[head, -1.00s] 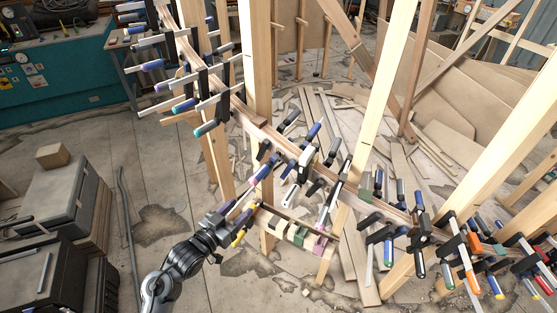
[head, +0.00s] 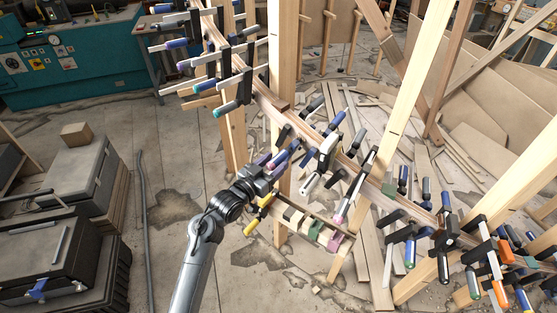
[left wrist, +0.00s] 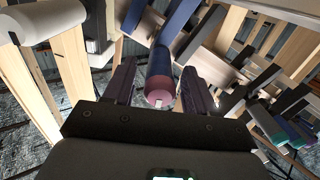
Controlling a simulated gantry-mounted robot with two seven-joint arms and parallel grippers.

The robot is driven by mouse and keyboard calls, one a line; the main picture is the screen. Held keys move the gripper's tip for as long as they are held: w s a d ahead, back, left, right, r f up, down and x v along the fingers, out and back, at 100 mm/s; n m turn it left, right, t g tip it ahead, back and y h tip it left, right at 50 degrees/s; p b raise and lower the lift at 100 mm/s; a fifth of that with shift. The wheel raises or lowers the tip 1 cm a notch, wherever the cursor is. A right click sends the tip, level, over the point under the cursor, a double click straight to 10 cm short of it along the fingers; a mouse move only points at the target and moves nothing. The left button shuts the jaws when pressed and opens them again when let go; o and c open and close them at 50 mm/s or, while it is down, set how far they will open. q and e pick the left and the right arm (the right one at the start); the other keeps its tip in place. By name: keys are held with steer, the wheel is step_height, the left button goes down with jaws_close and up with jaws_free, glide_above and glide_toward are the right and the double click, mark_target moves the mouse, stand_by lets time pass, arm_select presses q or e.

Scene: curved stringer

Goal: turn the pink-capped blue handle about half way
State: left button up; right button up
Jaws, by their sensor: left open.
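The blue handle (left wrist: 165,60) with its pink cap (left wrist: 160,93) points toward the camera in the left wrist view. In the head view the pink-capped handle (head: 276,162) is partly hidden by my gripper, at the middle of the curved wooden stringer (head: 315,142). My left gripper (left wrist: 157,72) is open, with one dark finger on each side of the handle's capped end. I cannot tell whether either finger touches it. My left gripper also shows in the head view (head: 268,172), at the handle. My right gripper is not in view.
Clamps with blue, green and orange handles crowd the stringer on both sides. A low wooden rack (head: 318,232) with coloured blocks stands to the lower right.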

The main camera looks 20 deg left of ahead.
arm_select(q)
steer(key=shift+x, duration=1.25)
jaws_close()
steer(key=shift+r+n+p, duration=0.15)
steer(key=shift+n+p, duration=0.35)
steer(key=shift+p, duration=0.25)
steer(key=n+p, duration=0.4)
steer(key=shift+r, duration=0.1)
steer(key=n+p, duration=0.2)
steer(key=shift+d+n+p, duration=0.1)
steer(key=shift+n+p, duration=0.2)
steer(key=shift+n, duration=0.1)
steer(key=n+p, duration=0.3)
steer(key=n, duration=0.2)
steer(key=shift+p, duration=0.35)
steer(key=shift+n+p, duration=1.15)
steer(key=shift+n, duration=1.35)
steer(key=shift+f, duration=0.2)
